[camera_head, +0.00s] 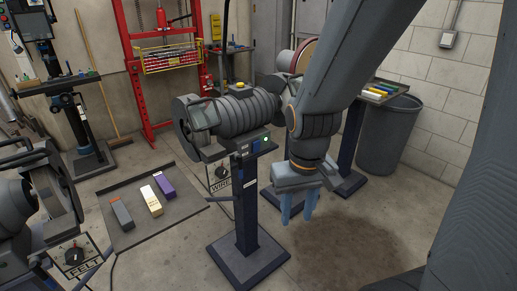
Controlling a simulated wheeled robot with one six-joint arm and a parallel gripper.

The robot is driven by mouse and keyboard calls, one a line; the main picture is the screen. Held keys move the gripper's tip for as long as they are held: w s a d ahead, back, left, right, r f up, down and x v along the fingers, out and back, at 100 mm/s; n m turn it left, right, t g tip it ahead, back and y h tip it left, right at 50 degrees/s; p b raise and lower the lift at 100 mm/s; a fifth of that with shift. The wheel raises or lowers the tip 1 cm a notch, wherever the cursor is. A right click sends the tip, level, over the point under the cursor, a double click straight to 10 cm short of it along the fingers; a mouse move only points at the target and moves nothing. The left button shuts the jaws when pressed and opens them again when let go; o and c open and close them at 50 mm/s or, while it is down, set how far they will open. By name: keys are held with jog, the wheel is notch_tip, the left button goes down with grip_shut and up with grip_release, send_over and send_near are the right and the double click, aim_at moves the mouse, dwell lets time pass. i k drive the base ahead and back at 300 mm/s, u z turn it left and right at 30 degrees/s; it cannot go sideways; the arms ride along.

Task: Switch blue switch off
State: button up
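A small blue switch (256,147) sits on the front of the base of a grey bench grinder (243,108). A lit green spot (266,139) shows at its right. The switch is too small for me to tell its position. My gripper (298,217) hangs pointing down, to the right of and lower in the picture than the switch, apart from it. Its two blue fingers are spread with nothing visible between them. The grinder stands on a dark blue pedestal (245,208).
A floor tray (184,209) with coloured bars lies to the left. A second machine (38,205) stands at far left. A grey bin (388,138) and a bench with coloured blocks are behind my arm. The floor right of the pedestal is clear.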

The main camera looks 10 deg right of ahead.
aim_at(256, 144)
jog(key=u, duration=0.85)
jog(key=k, duration=0.9)
jog(key=z, duration=1.05)
jog(key=i, duration=0.5)
jog(key=z, duration=0.1)
